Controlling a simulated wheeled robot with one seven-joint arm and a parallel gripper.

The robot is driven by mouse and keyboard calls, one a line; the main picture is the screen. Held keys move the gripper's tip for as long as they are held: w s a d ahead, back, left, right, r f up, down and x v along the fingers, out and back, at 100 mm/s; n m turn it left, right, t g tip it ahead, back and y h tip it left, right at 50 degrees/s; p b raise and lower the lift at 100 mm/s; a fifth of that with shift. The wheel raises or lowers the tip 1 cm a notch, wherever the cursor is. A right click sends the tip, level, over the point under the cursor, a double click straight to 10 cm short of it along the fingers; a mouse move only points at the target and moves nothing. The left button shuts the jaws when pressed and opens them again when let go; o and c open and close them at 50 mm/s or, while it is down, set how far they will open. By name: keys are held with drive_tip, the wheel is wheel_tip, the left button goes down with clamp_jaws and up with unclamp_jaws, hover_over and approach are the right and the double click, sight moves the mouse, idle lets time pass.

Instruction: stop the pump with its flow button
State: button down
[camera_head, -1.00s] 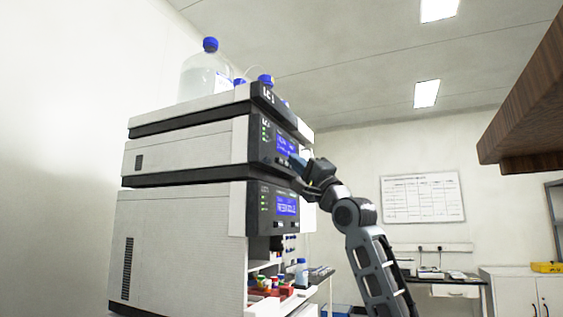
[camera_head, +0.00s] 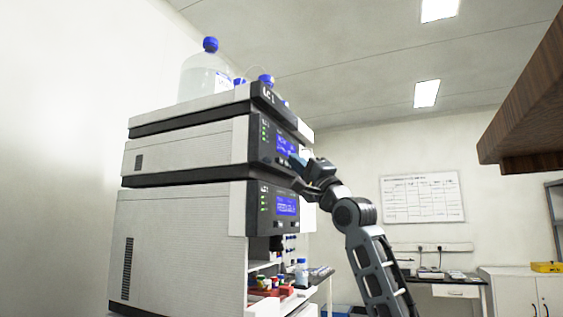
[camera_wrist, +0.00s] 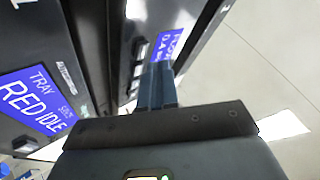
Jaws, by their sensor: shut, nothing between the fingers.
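The pump (camera_head: 190,150) is the middle unit of the white column stack. Its dark front panel has a lit blue display (camera_head: 285,147), which also shows in part in the wrist view (camera_wrist: 173,42); its text is cut off by my gripper. A row of small buttons (camera_wrist: 138,72) lies beside that display in the wrist view. My gripper (camera_wrist: 158,72) is shut and empty, its fingertips at the pump's panel by the lower edge of the display. The fingers hide that part of the panel, and I cannot tell whether they touch a button. In the head view my gripper (camera_head: 299,160) is at the panel's right part.
The unit below has a blue display (camera_wrist: 35,102) reading "TRAY RED IDLE". Bottles with blue caps (camera_head: 207,75) stand on top of the stack. Coloured vials (camera_head: 265,282) sit in the open bay below. A wooden shelf (camera_head: 530,110) juts in at upper right.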

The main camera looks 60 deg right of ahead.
idle(0.4)
drive_tip(key=shift+w, duration=0.4)
drive_tip(key=shift+w, duration=0.45)
idle(0.6)
idle(0.3)
drive_tip(key=shift+s, duration=0.85)
drive_tip(key=shift+s+d+b, duration=0.15)
drive_tip(key=shift+s+b, duration=0.15)
drive_tip(key=shift+s, duration=2.2)
drive_tip(key=shift+h, duration=0.3)
